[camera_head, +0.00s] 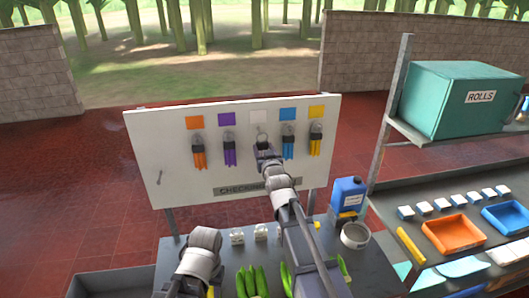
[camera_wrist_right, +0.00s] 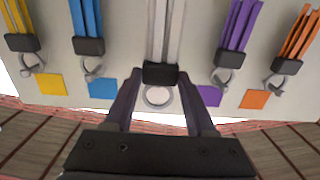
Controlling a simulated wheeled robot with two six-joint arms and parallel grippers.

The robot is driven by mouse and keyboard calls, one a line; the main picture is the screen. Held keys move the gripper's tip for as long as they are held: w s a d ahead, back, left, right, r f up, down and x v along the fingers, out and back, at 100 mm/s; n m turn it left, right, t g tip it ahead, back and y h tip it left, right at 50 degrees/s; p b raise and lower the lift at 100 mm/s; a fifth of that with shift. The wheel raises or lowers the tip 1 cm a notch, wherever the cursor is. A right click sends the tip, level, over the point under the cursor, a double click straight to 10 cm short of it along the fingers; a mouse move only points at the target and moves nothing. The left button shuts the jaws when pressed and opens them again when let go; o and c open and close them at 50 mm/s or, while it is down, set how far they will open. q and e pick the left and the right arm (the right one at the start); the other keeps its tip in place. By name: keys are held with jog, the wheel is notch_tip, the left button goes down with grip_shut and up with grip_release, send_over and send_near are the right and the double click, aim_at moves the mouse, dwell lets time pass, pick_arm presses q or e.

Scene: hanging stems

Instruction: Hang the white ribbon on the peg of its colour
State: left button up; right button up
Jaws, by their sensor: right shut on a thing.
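The white ribbon (camera_wrist_right: 165,28) hangs from a black clip with a metal ring (camera_wrist_right: 158,108). My right gripper (camera_wrist_right: 158,88) is shut on the clip, one finger on each side. In the head view the right gripper (camera_head: 264,150) is up against the board, just below the white square (camera_head: 257,116), and hides most of the ribbon. The ring (camera_head: 262,136) shows just above it, in front of the board under the white square. I cannot tell whether the ring is around the peg. Only part of my left arm shows, at lower left; its fingertips are not visible.
The board (camera_head: 160,150) carries orange (camera_head: 199,155), purple (camera_head: 229,152), blue (camera_head: 288,145) and yellow (camera_head: 315,143) ribbons under squares of their colours. A blue container (camera_head: 348,195) and green pods (camera_head: 252,282) are on the bench below. A shelf with trays stands at right.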

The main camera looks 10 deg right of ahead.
jog(key=shift+w+f, duration=0.2)
jog(key=shift+w, duration=2.1)
jog(key=shift+w+f+b, duration=0.5)
jog(key=shift+w+b, duration=0.05)
jog(key=shift+b, duration=0.1)
jog(key=o, duration=1.4)
jog(key=shift+s, duration=0.15)
